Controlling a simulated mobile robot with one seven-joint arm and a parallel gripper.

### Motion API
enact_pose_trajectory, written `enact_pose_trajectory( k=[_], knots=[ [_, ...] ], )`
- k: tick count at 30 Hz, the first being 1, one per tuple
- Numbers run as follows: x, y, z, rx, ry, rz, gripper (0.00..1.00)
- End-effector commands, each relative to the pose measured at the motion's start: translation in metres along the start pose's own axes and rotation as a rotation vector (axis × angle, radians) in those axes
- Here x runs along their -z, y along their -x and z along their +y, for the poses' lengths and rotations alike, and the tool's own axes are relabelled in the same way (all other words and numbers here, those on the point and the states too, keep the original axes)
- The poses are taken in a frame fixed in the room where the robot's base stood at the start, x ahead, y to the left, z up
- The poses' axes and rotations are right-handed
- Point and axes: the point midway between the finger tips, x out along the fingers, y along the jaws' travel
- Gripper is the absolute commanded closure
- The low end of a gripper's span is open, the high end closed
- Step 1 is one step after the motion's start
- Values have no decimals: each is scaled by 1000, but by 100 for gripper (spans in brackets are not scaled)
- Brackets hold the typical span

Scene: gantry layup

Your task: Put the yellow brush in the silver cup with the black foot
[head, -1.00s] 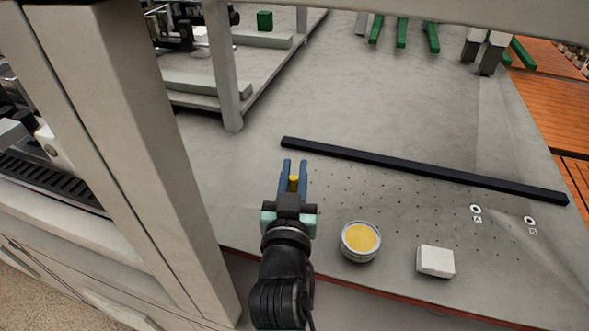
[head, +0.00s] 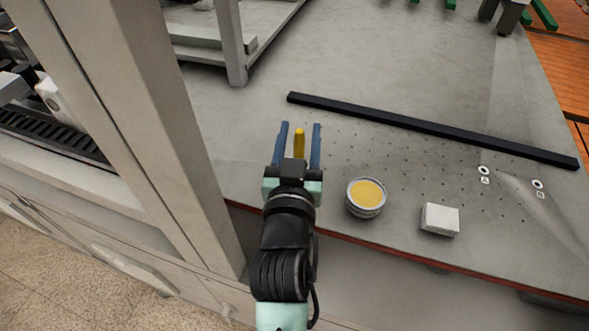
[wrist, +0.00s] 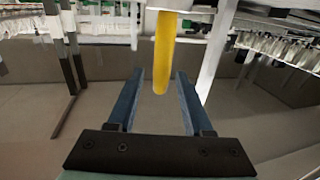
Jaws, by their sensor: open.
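The yellow brush (head: 299,143) shows between the two blue fingers of my gripper (head: 300,125), with visible gaps on both sides. The fingers are spread open. In the wrist view the yellow brush (wrist: 162,55) reaches down from the top edge to a rounded end between the open fingers (wrist: 160,72), apart from both. A pale, silvery part shows at its upper end, cut off by the frame; I cannot tell what it is. My gripper hides the brush's lower part in the head view. I cannot make out a silver cup with a black foot.
A round silver tin (head: 366,208) with yellow contents stands right of my gripper, near the table's front edge. A white block (head: 440,219) lies right of it. A long black bar (head: 430,130) crosses the table behind. A grey post (head: 130,110) stands close on the left.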

Motion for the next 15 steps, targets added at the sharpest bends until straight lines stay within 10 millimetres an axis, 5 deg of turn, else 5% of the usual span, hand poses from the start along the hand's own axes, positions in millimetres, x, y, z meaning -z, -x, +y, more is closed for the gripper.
enact_pose_trajectory(
  k=[9, 15],
  knots=[
    [-4, 61, 0, 1, 1, -1, 49],
    [-3, 85, 0, 1, 0, -1, 49]
  ],
)
